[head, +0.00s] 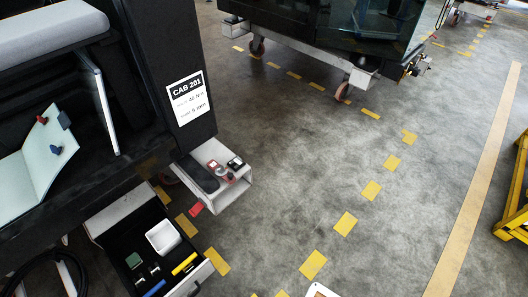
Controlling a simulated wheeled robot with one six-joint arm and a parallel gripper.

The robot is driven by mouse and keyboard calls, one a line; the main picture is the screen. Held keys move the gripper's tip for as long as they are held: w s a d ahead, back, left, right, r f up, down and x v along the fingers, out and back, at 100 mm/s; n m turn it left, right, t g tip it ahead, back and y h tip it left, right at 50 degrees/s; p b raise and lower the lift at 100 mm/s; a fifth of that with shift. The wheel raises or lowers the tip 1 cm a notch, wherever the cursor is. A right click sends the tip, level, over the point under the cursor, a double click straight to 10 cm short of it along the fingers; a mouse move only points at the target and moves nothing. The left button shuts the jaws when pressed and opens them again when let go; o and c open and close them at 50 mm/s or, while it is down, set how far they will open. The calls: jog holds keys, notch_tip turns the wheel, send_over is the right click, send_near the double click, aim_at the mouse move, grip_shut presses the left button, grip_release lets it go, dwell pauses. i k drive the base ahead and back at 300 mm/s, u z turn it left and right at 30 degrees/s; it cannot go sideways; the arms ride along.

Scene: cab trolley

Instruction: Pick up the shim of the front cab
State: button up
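The front cab (150,75) stands at the left, dark, with a white sign reading CAB 201 (189,98). No part is marked as the shim, and I cannot tell for certain which piece it is. A small flat red piece (196,209) lies on the floor beside the trolley's beam end. On that open white beam end (235,188) sit a long black object (199,175), a red object (216,169) and a small black-and-white object (236,163). My gripper is not in view.
A black open drawer (118,241) at lower left holds a white tray (163,237) and yellow, blue and green items. Another cab on a wheeled trolley (310,57) stands behind. A yellow frame (513,205) is at right.

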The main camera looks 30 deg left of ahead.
aim_at(239, 161)
jog(key=u, duration=0.05)
jog(key=i, duration=0.7)
jog(key=u, duration=0.65)
jog(key=i, duration=0.45)
jog(key=u, duration=0.3)
